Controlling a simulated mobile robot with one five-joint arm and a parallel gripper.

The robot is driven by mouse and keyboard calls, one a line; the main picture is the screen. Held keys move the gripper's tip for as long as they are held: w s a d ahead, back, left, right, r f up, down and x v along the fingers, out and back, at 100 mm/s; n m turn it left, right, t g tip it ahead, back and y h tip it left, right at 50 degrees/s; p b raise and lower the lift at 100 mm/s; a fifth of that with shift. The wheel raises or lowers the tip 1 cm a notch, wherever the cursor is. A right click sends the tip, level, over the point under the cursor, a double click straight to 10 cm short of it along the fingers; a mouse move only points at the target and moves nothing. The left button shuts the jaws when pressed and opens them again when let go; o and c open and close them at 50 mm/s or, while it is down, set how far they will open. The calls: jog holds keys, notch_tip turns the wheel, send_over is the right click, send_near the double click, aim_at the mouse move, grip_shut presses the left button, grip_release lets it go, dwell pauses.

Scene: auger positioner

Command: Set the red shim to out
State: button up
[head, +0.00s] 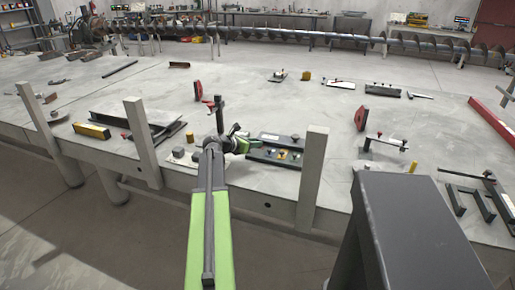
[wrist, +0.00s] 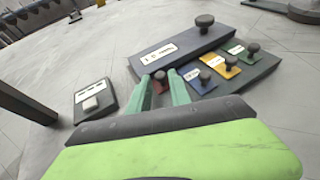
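The red shim (wrist: 159,86) is a small red plate with a dark round knob, at the left end of a row on a dark base (wrist: 262,70). My gripper (wrist: 160,78) has its two teal fingers apart, one on each side of the red shim's knob. Whether they touch the knob cannot be told. The fingers hide part of the red plate. Blue (wrist: 190,73), yellow (wrist: 218,68) and green (wrist: 237,49) plates sit to its right. In the head view, my gripper (head: 241,147) is at the left end of the dark fixture (head: 275,155).
A raised dark block with a white label (wrist: 160,53) and a knob (wrist: 204,21) stands behind the row. A small labelled box (wrist: 95,100) is to the left. Grey posts (head: 312,180) rise along the table's front edge. Bare table (head: 290,110) lies behind the fixture.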

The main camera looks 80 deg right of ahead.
jog(key=shift+x, duration=1.1)
grip_shut()
dwell(0.6)
